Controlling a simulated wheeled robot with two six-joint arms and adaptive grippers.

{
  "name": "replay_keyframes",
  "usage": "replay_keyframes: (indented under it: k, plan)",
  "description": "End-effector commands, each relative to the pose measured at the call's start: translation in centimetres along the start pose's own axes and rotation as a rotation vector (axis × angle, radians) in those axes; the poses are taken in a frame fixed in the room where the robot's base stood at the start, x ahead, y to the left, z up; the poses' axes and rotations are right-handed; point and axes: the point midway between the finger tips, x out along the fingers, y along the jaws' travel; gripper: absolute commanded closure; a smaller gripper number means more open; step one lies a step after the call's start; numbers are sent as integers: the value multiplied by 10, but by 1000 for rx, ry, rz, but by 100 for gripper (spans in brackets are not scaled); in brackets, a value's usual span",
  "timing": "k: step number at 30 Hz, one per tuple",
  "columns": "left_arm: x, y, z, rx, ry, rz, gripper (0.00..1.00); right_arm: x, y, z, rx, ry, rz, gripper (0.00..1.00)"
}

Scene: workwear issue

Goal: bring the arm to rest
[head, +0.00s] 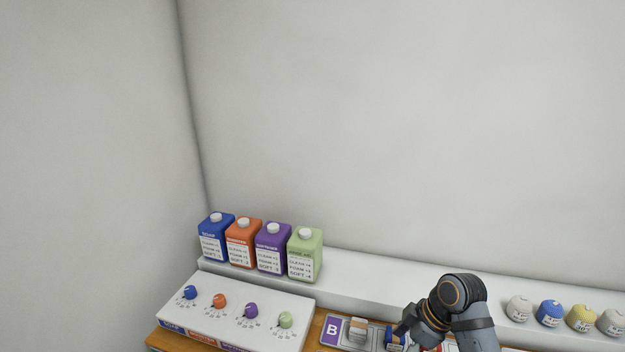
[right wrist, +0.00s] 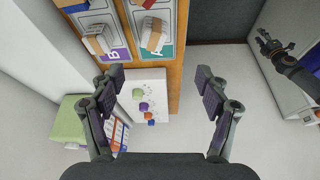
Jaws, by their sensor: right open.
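My right gripper (right wrist: 160,84) is open and empty in the right wrist view, its two fingers spread wide. It is above the white dial panel (right wrist: 161,82), with nothing between its fingertips touching them. In the head view my right arm comes in from the bottom right, over the counter; its fingers cannot be made out there. What looks like my left gripper (right wrist: 265,42) shows small at the upper right of the right wrist view, and its jaws are too small to read. It does not show in the head view.
Blue, orange, purple and green bottles (head: 305,255) stand on the white back ledge (head: 375,272). The dial panel (head: 238,312) has several coloured knobs. A tray marked B (head: 331,330) holds boxed items. Several round labelled things (head: 549,313) stand at right.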

Motion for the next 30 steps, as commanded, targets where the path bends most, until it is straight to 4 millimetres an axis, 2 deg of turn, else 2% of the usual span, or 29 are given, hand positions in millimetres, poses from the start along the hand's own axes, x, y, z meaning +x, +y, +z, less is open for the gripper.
replay_keyframes:
  k: [3, 6, 11, 16, 22, 30]
  plan:
    - [0, 0, -15, -1, 24, 0, 60, 13, -12, 11, 89, -21, 25, 24]
    - [0, 0, -20, -1, 30, 0, 60, 23, -23, 22, 179, -40, 55, 24]
    - [0, 0, -21, -1, 32, 0, 60, 38, -46, 43, 350, -71, 118, 24]
    - [0, 0, -13, -1, 20, 0, 60, 47, -72, 66, 537, -94, 198, 24]
    - [0, 0, -1, 0, 1, 0, 60, 47, -103, 92, 748, -109, 304, 24]
    - [0, 0, -10, -1, 14, 0, 60, 30, -140, 124, 1008, -100, 456, 24]
